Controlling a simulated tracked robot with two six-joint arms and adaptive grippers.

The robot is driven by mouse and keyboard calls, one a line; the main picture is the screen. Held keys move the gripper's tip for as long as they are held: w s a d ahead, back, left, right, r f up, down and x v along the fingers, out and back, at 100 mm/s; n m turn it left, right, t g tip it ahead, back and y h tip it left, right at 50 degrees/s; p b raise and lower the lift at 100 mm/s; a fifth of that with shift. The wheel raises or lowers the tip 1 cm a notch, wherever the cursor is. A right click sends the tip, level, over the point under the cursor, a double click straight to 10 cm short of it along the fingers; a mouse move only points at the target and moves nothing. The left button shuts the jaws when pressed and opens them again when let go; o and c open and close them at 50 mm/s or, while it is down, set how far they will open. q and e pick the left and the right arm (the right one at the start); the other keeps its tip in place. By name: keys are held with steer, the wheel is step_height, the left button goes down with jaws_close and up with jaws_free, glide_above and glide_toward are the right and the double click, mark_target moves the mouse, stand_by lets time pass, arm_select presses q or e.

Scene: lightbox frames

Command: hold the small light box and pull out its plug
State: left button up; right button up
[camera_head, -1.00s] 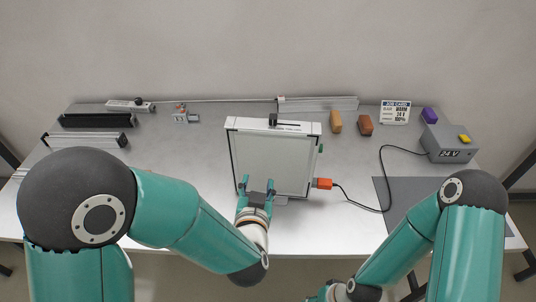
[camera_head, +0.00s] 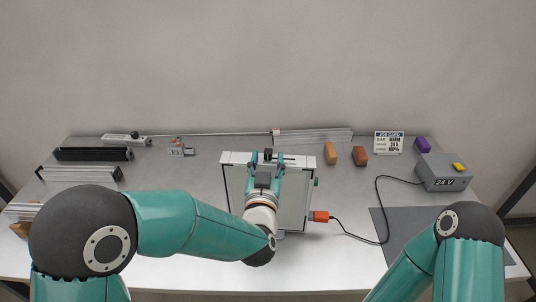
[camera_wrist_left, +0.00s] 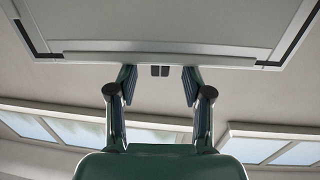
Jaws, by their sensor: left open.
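The light box (camera_head: 235,190), a pale panel in a thin frame with a white top bar, stands near the middle of the bench. In the left wrist view its panel (camera_wrist_left: 160,22) fills the top. The orange plug (camera_head: 320,217) is at the box's lower right side, with a black cable running from it. My left gripper (camera_head: 268,157) is open at the box's top bar and covers part of the panel. In the left wrist view its fingers (camera_wrist_left: 159,78) stand apart, with a small black part (camera_wrist_left: 160,71) between them at the frame edge. My right gripper is out of view.
The cable leads to a grey 24 V supply (camera_head: 446,178) at the right. A dark grey mat (camera_head: 400,225) lies at front right.

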arm_select(q)
steer(key=shift+w+d, duration=0.1)
steer(key=shift+w, duration=1.3)
jaws_close()
steer(key=shift+c, duration=1.5)
jaws_free()
jaws_close()
